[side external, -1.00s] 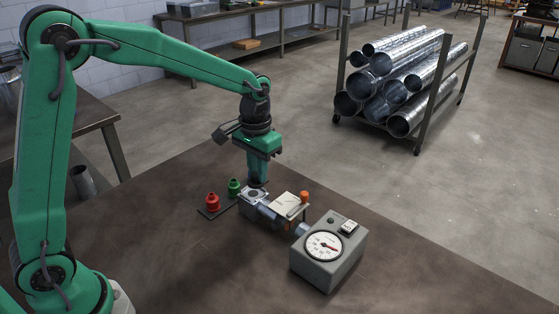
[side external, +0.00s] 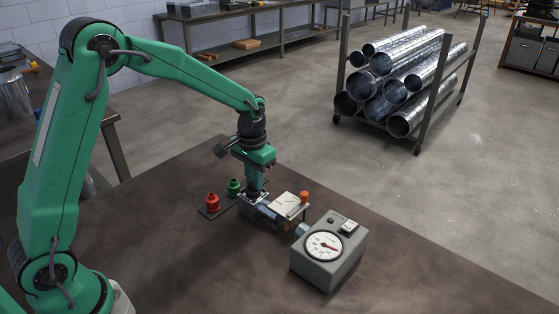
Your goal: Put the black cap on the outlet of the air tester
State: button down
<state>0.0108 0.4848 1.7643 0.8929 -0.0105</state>
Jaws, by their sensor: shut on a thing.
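The air tester (side external: 325,255) is a grey box with a round white dial, on the bench. A grey blocky fitting with a pale top plate (side external: 289,204) joins its left side. My gripper (side external: 254,191) points down over the left end of this fitting, at a light metal flange (side external: 245,198). It is shut on a small dark piece, which looks like the black cap. The fingers and the small size hide most of the cap. I cannot tell whether it touches the flange or which opening is the outlet.
A red cap (side external: 212,202) and a green cap (side external: 234,187) stand on a dark tray (side external: 211,213) left of the fitting. An orange knob-like piece (side external: 304,196) stands at the plate's right. The bench front is clear. A rack of metal ducts (side external: 403,80) stands behind.

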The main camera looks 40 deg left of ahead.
jog(key=shift+f, duration=0.3)
jog(key=shift+f, duration=0.15)
jog(key=c, duration=1.3)
grip_release()
jog(key=shift+c, duration=0.2)
notch_tip(320, 180, up, 12)
jog(key=shift+r, duration=0.2)
